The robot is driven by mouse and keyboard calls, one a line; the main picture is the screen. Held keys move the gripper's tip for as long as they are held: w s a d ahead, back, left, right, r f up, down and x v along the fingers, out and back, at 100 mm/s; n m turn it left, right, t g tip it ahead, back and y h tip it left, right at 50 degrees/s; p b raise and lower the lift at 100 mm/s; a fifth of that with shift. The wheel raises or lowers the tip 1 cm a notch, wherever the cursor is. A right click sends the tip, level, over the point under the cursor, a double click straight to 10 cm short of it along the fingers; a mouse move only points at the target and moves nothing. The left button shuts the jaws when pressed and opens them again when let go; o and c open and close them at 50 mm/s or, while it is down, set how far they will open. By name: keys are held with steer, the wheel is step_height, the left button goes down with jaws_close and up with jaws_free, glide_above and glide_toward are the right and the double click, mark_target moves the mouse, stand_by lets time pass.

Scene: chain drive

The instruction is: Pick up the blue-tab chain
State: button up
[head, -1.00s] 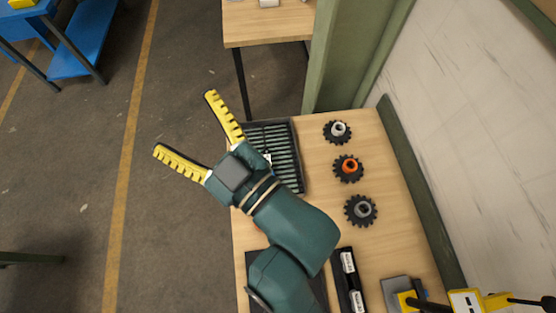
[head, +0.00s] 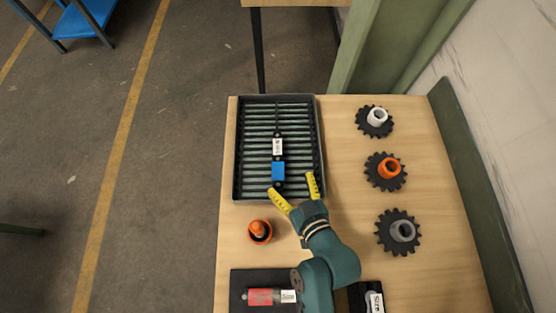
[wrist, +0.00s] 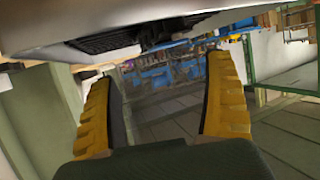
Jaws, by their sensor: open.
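The blue-tab chain lies in the black slatted tray (head: 237,150) on the wooden table in the head view. It shows as a dark strip with a white label and a blue tab (head: 278,171), running along the tray's length. My gripper (head: 295,188) is open and empty, with yellow fingers near the tray's front right edge, just below and right of the blue tab. In the wrist view my gripper (wrist: 160,105) also shows open, with nothing between the fingers. I cannot clearly make out the chain in the wrist view.
Three black sprockets stand on the right, with white (head: 377,117), orange (head: 388,170) and grey (head: 402,231) hubs. An orange part (head: 260,231) stands left of my arm. A red-tab piece (head: 264,297) lies on a dark mat at the front. A green post rises behind the table.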

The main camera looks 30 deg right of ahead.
mark_target(277, 161)
steer(key=b+x, duration=0.1)
steer(key=x, duration=0.8)
steer(key=shift+w, duration=0.3)
steer(key=shift+s, duration=0.1)
steer(key=shift+f, duration=0.15)
jaws_close()
